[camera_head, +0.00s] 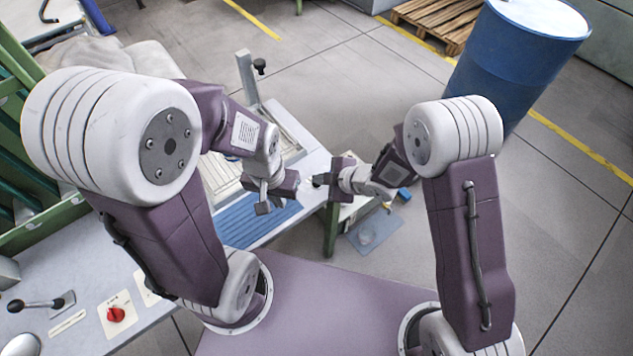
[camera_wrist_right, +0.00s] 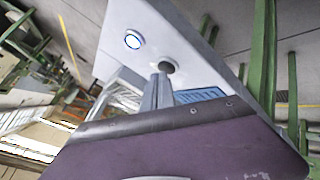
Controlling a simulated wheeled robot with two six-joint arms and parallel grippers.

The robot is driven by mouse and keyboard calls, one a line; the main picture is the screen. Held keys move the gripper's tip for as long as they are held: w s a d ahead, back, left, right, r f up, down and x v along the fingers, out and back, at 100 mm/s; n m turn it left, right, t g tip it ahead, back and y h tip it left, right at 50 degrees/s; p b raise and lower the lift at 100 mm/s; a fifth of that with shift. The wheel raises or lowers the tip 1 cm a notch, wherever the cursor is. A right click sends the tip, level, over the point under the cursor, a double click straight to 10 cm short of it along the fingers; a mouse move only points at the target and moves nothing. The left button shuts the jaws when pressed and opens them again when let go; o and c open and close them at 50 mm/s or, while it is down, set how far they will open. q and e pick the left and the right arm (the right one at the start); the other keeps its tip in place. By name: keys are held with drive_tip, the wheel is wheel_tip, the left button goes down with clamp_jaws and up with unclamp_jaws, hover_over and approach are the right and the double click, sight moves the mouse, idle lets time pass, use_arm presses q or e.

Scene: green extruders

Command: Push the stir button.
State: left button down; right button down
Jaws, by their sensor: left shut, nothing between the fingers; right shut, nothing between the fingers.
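In the right wrist view a pale panel (camera_wrist_right: 190,50) carries a round button with a bright, bluish-white lit ring (camera_wrist_right: 134,40). A dark round button or hole (camera_wrist_right: 166,66) sits beside it. No label is readable, so I cannot tell which is the stir button. My right gripper (camera_wrist_right: 161,82) is shut and empty, its fingertips close to the dark round spot; whether they touch it I cannot tell. It also shows in the head view (camera_head: 318,181), by the pale table's right end. My left gripper (camera_head: 264,202) is shut and empty, lower, above the blue slatted part.
A blue slatted part (camera_head: 248,226) lies on the pale table. A red knob (camera_head: 116,314) and a black-handled lever (camera_head: 38,304) are at lower left. A blue drum (camera_head: 515,65) and a wooden pallet (camera_head: 440,18) stand at the back right. Floor is clear at right.

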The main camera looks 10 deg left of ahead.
drive_tip(key=shift+f, duration=0.25)
drive_tip(key=shift+r, duration=0.15)
drive_tip(key=shift+r+p, duration=0.3)
drive_tip(key=shift+p, duration=0.05)
drive_tip(key=shift+r, duration=0.1)
wheel_tip(320, 180, up, 6)
drive_tip(key=p, duration=0.5)
drive_tip(key=shift+p, duration=0.3)
drive_tip(key=shift+w+d, duration=0.1)
